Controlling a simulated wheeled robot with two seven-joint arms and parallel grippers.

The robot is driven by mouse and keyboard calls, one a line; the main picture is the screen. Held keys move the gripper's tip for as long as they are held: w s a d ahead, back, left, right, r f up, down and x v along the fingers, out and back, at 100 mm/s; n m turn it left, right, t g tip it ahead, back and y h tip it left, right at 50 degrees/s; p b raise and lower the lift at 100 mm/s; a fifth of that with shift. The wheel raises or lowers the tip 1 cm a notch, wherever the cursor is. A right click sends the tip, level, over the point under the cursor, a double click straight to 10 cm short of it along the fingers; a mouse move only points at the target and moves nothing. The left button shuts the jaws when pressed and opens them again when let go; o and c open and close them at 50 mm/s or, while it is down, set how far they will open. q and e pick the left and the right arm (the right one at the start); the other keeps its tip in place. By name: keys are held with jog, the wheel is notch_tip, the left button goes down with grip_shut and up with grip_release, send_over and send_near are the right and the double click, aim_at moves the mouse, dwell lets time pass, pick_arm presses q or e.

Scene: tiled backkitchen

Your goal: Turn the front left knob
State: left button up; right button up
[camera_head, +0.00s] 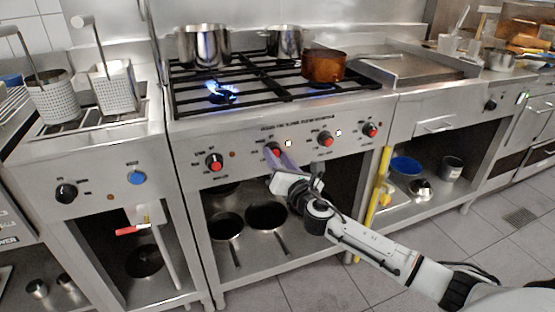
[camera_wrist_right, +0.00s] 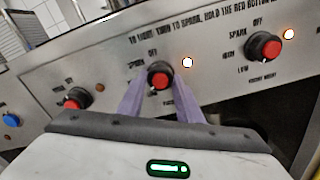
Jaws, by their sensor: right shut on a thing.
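The stove front has a row of red-and-black knobs. My right gripper (camera_head: 272,158) reaches up to the second knob from the left (camera_head: 273,149). In the right wrist view, its two purple fingers (camera_wrist_right: 160,98) stand on either side of this knob (camera_wrist_right: 160,75), shut on it. The white mark on the knob points down and left. The label under it is mostly hidden, so I cannot read which burner it names. A blue flame (camera_head: 221,92) burns at the front left burner, with no pot over it. My left gripper is not in view.
The leftmost stove knob (camera_head: 215,161) and the third knob (camera_head: 325,139) flank the held one. White lamps glow beside the held and third knobs. Steel pots (camera_head: 203,46) and a copper pot (camera_head: 323,66) stand on the grate. A yellow post (camera_head: 378,195) stands right of the lower shelf.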

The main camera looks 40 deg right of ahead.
jog(key=m, duration=1.4)
jog(key=shift+m, duration=0.4)
jog(key=m+p, duration=0.1)
jog(key=m, duration=0.2)
jog(key=shift+r+m, duration=0.1)
jog(key=shift+m, duration=0.2)
jog(key=m+p, duration=0.1)
jog(key=m, duration=0.2)
jog(key=shift+m+p, duration=0.35)
jog(key=shift+m, duration=0.05)
jog(key=shift+m+p, duration=0.35)
jog(key=shift+m, duration=0.55)
